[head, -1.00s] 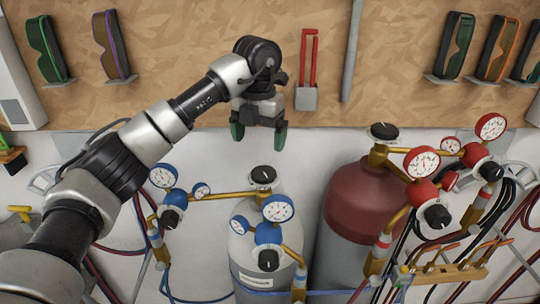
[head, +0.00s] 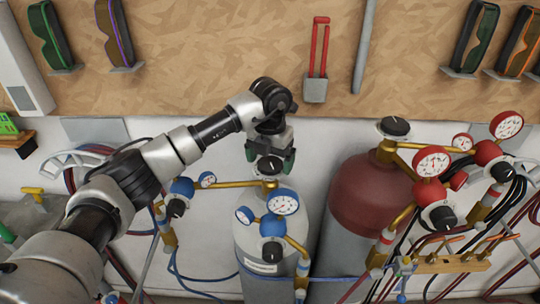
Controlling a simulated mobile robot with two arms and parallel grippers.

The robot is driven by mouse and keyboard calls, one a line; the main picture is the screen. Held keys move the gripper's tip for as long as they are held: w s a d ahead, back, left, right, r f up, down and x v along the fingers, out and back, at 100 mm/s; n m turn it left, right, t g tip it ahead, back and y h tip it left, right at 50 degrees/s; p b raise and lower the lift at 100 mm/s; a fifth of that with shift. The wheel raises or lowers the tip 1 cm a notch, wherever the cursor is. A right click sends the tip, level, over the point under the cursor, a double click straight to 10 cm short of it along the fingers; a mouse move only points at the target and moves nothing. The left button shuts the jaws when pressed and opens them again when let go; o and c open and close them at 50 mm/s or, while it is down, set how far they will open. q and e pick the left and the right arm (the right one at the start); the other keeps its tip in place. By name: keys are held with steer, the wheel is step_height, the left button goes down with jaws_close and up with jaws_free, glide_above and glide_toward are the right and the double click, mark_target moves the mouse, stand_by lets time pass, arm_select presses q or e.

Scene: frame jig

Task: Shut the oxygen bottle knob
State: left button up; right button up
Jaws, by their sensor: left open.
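A grey-white gas bottle (head: 258,248) with blue-bodied gauges stands in the middle; its label is too small to read. Its black knob (head: 269,165) sits on top of the brass valve. My left gripper (head: 270,158) is open, with its dark green fingers pointing down at the knob. One fingertip shows on each side of it. I cannot tell whether the fingers touch the knob. My right gripper is not in view.
A red bottle (head: 370,200) with a black top knob (head: 395,127) and red gauges stands close on the right. Hoses and a brass torch rack (head: 450,263) fill the lower right.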

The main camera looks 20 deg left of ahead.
arm_select(q)
steer(key=shift+f, duration=0.15)
steer(key=c, duration=0.9)
steer(key=shift+c, duration=0.2)
